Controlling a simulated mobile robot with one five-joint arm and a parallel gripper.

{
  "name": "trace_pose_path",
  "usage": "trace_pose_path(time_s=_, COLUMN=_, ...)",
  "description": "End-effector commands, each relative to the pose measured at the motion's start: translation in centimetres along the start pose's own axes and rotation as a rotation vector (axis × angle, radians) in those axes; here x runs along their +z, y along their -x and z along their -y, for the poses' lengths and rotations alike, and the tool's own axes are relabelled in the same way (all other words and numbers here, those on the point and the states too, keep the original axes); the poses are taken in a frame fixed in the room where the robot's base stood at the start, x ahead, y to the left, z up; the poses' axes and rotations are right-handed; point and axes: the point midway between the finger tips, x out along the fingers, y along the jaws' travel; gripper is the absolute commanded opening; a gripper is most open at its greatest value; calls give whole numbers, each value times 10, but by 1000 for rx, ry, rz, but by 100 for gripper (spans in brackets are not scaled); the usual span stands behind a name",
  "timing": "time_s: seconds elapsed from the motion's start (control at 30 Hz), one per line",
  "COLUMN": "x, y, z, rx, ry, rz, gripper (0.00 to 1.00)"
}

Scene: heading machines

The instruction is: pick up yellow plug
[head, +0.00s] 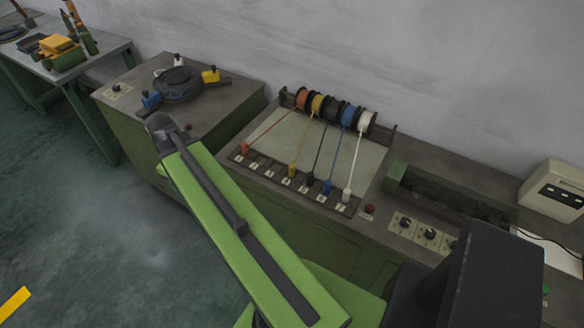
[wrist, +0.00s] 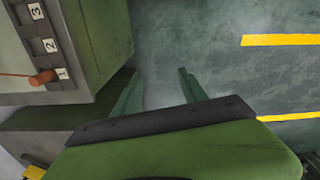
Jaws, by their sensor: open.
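The yellow plug (head: 292,170) stands in the numbered strip (head: 270,174) on the bench, second coloured plug from the left. A yellow cord runs from it up to the yellow spool (head: 317,104). The yellow plug does not show in the wrist view. My gripper (wrist: 160,90) shows in the wrist view with its two green fingers apart and nothing between them. It points down over the floor, beside the green bench. Its fingers do not show clearly in the head view.
The orange-red plug (head: 244,148) is left of the yellow one; dark, blue (head: 327,187) and white (head: 347,195) plugs are right. A neighbouring cabinet bears a dark round fixture (head: 178,84) with blue, yellow and white pieces. Open floor (head: 110,240) lies left.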

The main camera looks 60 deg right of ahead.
Motion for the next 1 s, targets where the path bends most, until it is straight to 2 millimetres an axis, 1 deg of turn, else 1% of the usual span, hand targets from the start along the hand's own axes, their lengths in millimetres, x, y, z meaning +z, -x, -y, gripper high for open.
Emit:
trace_pose_path(time_s=0.03, x=23, y=18, z=-52, rx=-1, ry=15, rz=0, gripper=50)
trace_pose_path(time_s=0.07, x=38, y=22, z=-78, rx=-1, ry=39, rz=0, gripper=50)
trace_pose_path(time_s=0.1, x=61, y=28, z=-111, rx=-1, ry=70, rz=0, gripper=50)
trace_pose_path(time_s=0.17, x=98, y=36, z=-156, rx=-1, ry=116, rz=0, gripper=50)
trace_pose_path(time_s=0.2, x=123, y=41, z=-182, rx=-2, ry=146, rz=0, gripper=50)
trace_pose_path(time_s=0.27, x=160, y=48, z=-214, rx=-2, ry=185, rz=0, gripper=50)
trace_pose_path(time_s=0.3, x=182, y=51, z=-232, rx=-2, ry=210, rz=0, gripper=50)
trace_pose_path(time_s=0.33, x=198, y=53, z=-242, rx=-2, ry=226, rz=0, gripper=50)
trace_pose_path(time_s=0.4, x=227, y=56, z=-261, rx=-2, ry=257, rz=-1, gripper=50)
trace_pose_path(time_s=0.5, x=251, y=58, z=-274, rx=-2, ry=286, rz=-1, gripper=50)
trace_pose_path(time_s=0.53, x=255, y=58, z=-276, rx=-2, ry=291, rz=-1, gripper=50)
trace_pose_path(time_s=0.67, x=259, y=57, z=-278, rx=-2, ry=300, rz=-1, gripper=50)
trace_pose_path(time_s=0.77, x=258, y=49, z=-277, rx=-2, ry=299, rz=-1, gripper=50)
trace_pose_path(time_s=0.87, x=258, y=34, z=-277, rx=-2, ry=299, rz=0, gripper=50)
trace_pose_path(time_s=1.0, x=258, y=3, z=-277, rx=-2, ry=298, rz=0, gripper=50)
